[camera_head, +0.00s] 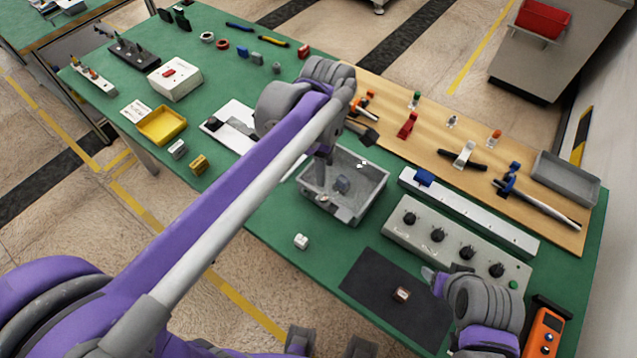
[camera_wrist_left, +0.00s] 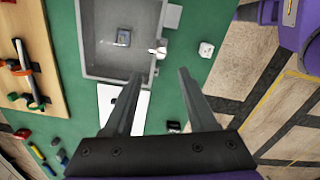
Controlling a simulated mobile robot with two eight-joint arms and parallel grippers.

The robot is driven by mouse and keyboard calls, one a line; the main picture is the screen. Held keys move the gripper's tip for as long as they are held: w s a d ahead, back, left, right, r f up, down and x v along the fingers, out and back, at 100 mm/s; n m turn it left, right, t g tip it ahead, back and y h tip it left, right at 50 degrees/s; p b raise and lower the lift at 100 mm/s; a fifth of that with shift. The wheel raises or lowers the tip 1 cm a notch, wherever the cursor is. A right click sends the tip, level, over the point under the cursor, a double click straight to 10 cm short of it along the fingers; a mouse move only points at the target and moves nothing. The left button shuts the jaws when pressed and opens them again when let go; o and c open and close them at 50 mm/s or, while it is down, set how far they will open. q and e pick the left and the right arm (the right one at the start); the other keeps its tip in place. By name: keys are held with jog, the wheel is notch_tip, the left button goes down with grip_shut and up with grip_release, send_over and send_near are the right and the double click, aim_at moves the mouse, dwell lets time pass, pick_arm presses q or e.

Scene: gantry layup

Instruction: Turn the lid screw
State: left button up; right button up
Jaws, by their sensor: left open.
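I cannot make out a lid screw for sure in either view. A small pale piece (camera_wrist_left: 158,50) lies by the tray's near wall. My left gripper (camera_head: 322,165) hangs by the tray's left side, partly hidden by its own arm. In the left wrist view its fingers (camera_wrist_left: 158,75) are apart and empty. My right gripper (camera_head: 437,276) is by the black mat (camera_head: 375,287); its jaws are unclear.
A small brown block (camera_head: 402,294) lies on the mat. A white cube (camera_head: 301,242) sits on open green bench. A knob panel (camera_head: 455,243), a white rail (camera_head: 470,212) and a wooden tool board (camera_head: 440,145) line the right. A yellow bin (camera_head: 162,125) stands left.

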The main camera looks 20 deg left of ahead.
aim_at(324, 197)
pick_arm(q)
jog(key=f, duration=1)
jog(key=shift+s+f+b, duration=0.2)
jog(key=shift+f+b, duration=0.15)
jog(key=shift+b, duration=0.05)
grip_shut()
